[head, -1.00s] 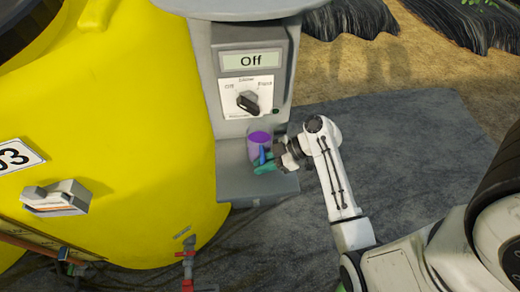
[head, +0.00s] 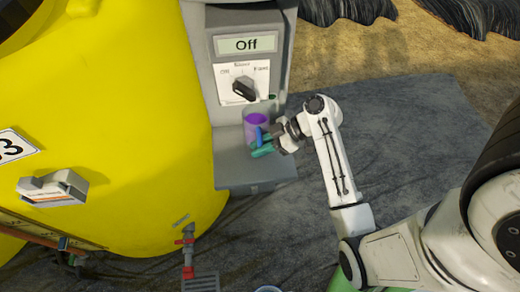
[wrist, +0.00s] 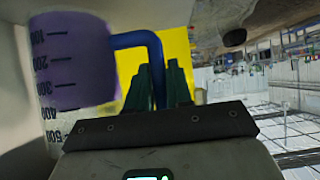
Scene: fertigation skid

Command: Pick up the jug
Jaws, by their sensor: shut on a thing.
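The jug (head: 256,124) is a clear measuring jug with purple contents and a blue handle (head: 257,138). It stands on the grey shelf (head: 235,172) below the control panel, or just over it; I cannot tell which. In the wrist view the jug (wrist: 72,62) fills the upper left, with dark graduation marks, and its blue handle (wrist: 140,40) runs down between the green fingers. My gripper (head: 263,144) is at the right side of the jug, shut on the handle. The wrist view shows the fingertips (wrist: 160,80) around the handle's lower part.
The panel has an "Off" display (head: 246,45) and a black rotary knob (head: 243,90) above the shelf. A large yellow tank (head: 110,100) stands close on the left. A red-handled valve (head: 186,240) is below the shelf. Grey ground lies open to the right.

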